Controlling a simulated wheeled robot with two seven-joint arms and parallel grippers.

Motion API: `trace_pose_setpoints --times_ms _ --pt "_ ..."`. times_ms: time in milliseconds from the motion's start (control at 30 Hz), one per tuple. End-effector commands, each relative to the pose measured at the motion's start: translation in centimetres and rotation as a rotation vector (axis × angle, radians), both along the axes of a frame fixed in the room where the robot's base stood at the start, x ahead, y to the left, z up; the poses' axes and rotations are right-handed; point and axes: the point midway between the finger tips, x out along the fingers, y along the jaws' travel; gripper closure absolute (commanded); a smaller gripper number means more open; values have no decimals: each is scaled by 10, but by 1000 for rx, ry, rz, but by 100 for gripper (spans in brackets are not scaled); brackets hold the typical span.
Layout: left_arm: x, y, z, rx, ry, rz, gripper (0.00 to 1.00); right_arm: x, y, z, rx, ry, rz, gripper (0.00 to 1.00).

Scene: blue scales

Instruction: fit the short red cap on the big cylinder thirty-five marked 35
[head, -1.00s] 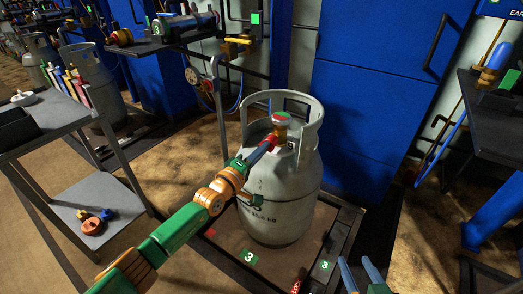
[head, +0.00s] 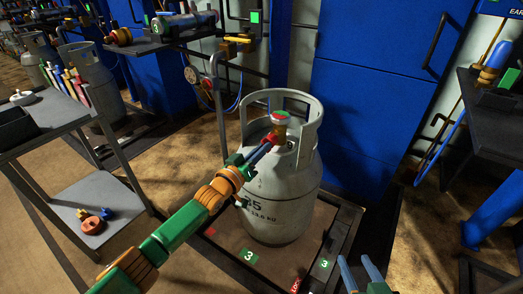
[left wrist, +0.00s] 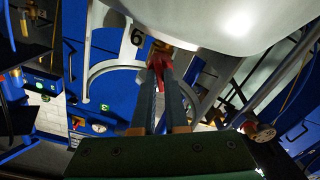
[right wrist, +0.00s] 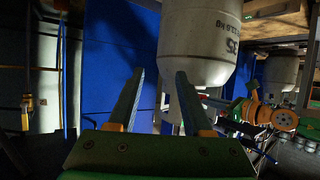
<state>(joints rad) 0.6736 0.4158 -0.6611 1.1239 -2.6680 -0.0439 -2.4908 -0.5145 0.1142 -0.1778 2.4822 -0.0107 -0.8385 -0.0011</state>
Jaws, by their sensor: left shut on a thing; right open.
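The big grey cylinder (head: 283,200) stands upright on a low platform. Its marking ending in 5 is partly behind my left arm; the right wrist view shows the cylinder (right wrist: 198,45) marked 35. Its brass valve (head: 280,130) has a red and green top inside the collar. My left gripper (head: 268,143) is at the valve's left side, shut on the small red cap (left wrist: 158,70). The fingers hide much of the cap; I cannot tell whether it is seated on the valve. My right gripper (right wrist: 160,88) is open and empty, low in front of the cylinder.
The platform (head: 310,262) has a dark raised frame and green 3 labels. A grey cart (head: 62,115) stands at the left, with small parts on its lower shelf. A blue cabinet (head: 375,110) is behind. A dark bench (head: 495,130) stands at the right.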

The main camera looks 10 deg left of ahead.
Motion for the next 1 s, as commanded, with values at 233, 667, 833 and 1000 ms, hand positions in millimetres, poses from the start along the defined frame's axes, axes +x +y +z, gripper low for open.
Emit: trace_pose_setpoints --times_ms 233,667,833,1000 --pt "0 0 -1 59 -20 1 85 0 0 -2 0 0 0 50" --pt "0 0 -1 55 -20 0 53 0 0 -1 1 -5 0 50" --pt "0 0 0 54 -19 0 53 8 4 18 19 -94 7 50" --pt "-5 1 0 52 -17 -1 53 9 4 24 20 -102 7 50"
